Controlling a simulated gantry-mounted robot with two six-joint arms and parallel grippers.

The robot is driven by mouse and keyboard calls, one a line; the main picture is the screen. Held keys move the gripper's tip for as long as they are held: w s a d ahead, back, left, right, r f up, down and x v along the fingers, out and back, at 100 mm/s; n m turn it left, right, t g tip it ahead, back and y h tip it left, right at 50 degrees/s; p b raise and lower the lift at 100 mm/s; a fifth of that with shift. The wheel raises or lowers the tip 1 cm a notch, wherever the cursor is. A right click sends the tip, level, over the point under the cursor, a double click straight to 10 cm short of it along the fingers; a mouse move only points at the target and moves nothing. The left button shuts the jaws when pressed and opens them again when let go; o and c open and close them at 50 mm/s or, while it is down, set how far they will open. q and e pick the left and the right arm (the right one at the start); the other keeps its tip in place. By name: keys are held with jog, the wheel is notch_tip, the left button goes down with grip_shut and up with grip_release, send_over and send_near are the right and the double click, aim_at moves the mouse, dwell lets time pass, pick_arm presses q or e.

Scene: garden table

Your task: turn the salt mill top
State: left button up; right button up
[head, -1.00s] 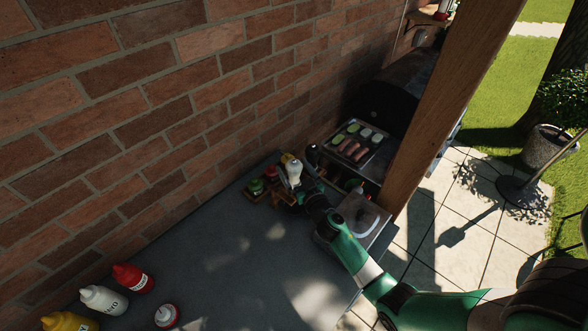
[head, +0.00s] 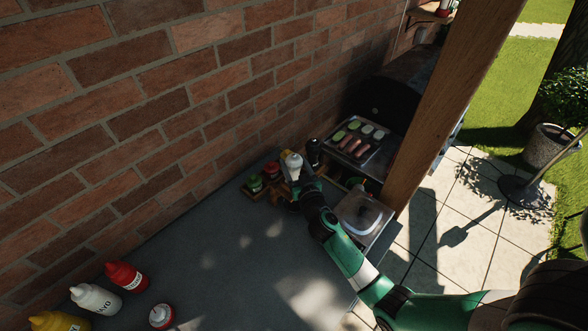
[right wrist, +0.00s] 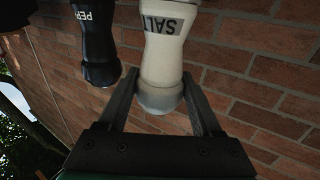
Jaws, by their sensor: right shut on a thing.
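The white salt mill (head: 293,162) stands near the wall at the far end of the grey table. In the right wrist view the salt mill (right wrist: 164,50) shows with its SALT label upside down. My right gripper (head: 296,174) is at the mill, and in the right wrist view its two fingers (right wrist: 160,82) sit on either side of the rounded greyish mill top (right wrist: 160,98). They are shut on it. The mill's far end is out of the wrist picture. My left gripper is not in view.
A black pepper mill (right wrist: 96,45) stands close beside the salt mill, apart from my fingers. A small wooden tray with jars (head: 256,184) lies left of it. Several squeeze bottles (head: 97,299) stand at the table's near left. The brick wall (head: 130,110) runs close behind.

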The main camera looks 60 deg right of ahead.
jog(key=m+g+h+b, duration=0.1)
jog(key=b, duration=0.1)
jog(key=f+m+g+h+b, duration=0.1)
jog(key=b, duration=0.2)
jog(key=shift+w+g, duration=0.1)
jog(key=shift+g, duration=0.3)
jog(key=shift+r+m+g+h, duration=0.3)
jog(key=shift+m+g, duration=0.1)
jog(key=shift+r+m+g+h, duration=0.3)
jog(key=shift+m+g, duration=0.1)
jog(key=shift+g, duration=0.1)
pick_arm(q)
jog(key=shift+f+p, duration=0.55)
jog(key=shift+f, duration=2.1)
pick_arm(e)
jog(key=shift+m+g, duration=0.3)
jog(key=shift+g, duration=0.1)
jog(key=shift+f, duration=0.1)
jog(key=o, duration=1.4)
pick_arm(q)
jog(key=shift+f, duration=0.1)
pick_arm(e)
jog(key=shift+a, duration=0.1)
